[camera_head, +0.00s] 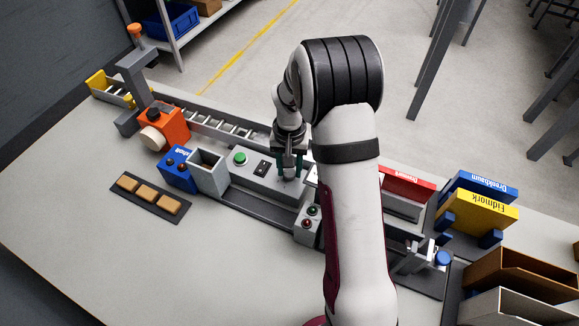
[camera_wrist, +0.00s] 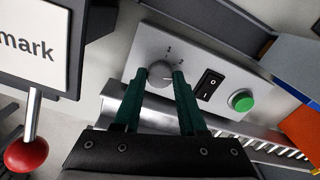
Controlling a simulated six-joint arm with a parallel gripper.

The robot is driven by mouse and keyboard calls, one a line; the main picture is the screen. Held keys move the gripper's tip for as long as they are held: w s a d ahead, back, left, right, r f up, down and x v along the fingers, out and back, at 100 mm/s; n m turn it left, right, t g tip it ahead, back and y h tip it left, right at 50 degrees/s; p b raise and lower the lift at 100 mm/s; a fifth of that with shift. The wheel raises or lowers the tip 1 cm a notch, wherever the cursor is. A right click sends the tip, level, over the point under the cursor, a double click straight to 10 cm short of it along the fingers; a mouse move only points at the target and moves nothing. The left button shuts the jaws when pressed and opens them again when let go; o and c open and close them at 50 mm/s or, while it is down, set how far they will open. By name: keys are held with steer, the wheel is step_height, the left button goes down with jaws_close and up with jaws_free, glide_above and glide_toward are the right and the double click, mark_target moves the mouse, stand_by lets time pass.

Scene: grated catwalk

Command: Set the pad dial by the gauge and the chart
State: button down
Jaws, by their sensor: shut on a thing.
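The pad dial (camera_wrist: 159,73) is a round grey knob on the sloped face of a grey control box, with small tick marks beside it. A black rocker switch (camera_wrist: 210,84) and a green button (camera_wrist: 242,102) sit in line with it. My gripper (camera_wrist: 160,80) has its dark green fingers on both sides of the dial, shut on it. In the head view my gripper (camera_head: 289,170) is over the right end of the control box (camera_head: 258,182), and the dial is hidden there. A white card (camera_wrist: 32,45) reading "mark" is cut off at left. I cannot make out a gauge.
A red ball lever (camera_wrist: 27,153) stands near the card. An orange machine (camera_head: 168,130), a blue box (camera_head: 177,172) and an open grey bin (camera_head: 208,176) stand left. Yellow (camera_head: 474,213) and blue binders stand right.

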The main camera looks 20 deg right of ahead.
mark_target(289, 172)
steer(key=shift+m, duration=1.6)
steer(key=shift+c, duration=2.3)
jaws_free()
step_height(289, 172, up, 16)
steer(key=shift+f, duration=0.1)
